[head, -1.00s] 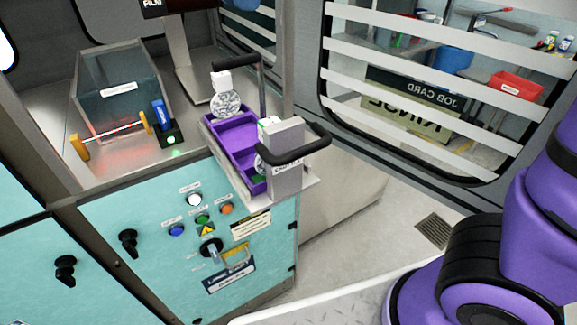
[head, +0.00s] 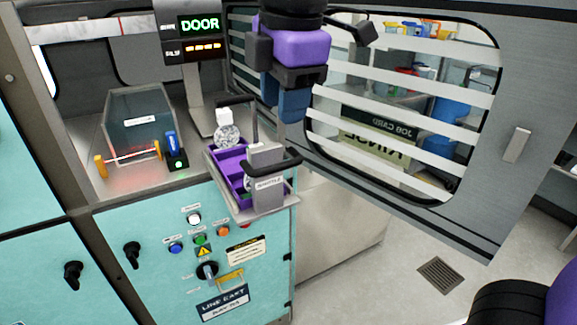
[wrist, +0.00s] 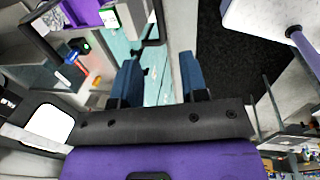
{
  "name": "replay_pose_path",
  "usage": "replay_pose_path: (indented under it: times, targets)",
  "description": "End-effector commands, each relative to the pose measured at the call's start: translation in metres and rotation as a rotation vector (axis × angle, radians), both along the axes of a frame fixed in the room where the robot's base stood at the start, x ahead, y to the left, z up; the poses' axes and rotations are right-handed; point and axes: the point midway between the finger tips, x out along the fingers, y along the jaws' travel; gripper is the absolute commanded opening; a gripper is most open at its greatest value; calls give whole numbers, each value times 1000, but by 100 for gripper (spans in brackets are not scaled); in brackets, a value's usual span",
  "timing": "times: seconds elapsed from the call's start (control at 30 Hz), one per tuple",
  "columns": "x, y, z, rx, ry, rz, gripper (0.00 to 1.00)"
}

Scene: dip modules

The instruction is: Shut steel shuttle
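The steel shuttle (head: 268,190) stands out past the front of the teal cabinet, with a black bar handle (head: 285,164) at its front. It carries a purple tray (head: 226,166) with compartments, and a round clear disc (head: 228,136) stands at its back end. Part of the purple tray also shows at the top left of the wrist view (wrist: 80,10). My gripper (head: 291,106) hangs above and to the right of the shuttle, apart from it. In the wrist view its two blue fingers (wrist: 161,80) are spread with nothing between them.
A display (head: 199,25) reading "DOOR" stands behind. A clear box (head: 139,112) and a glowing red beam lie left of the shuttle. Buttons and a rotary switch (head: 207,271) are on the cabinet front. A striped window panel (head: 480,190) stands right; floor is open before it.

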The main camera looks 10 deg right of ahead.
Motion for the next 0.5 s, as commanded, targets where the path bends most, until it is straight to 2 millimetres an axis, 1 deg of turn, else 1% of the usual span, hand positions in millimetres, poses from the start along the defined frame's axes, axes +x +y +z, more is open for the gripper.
replay_pose_path:
  times: [0.17, 0.4, 0.5]
  targets:
    - [4, 1, -22, -2, 4, 0, 40]
    - [11, 3, -64, -3, 6, -1, 40]
    - [14, 4, -79, -1, 4, -2, 40]
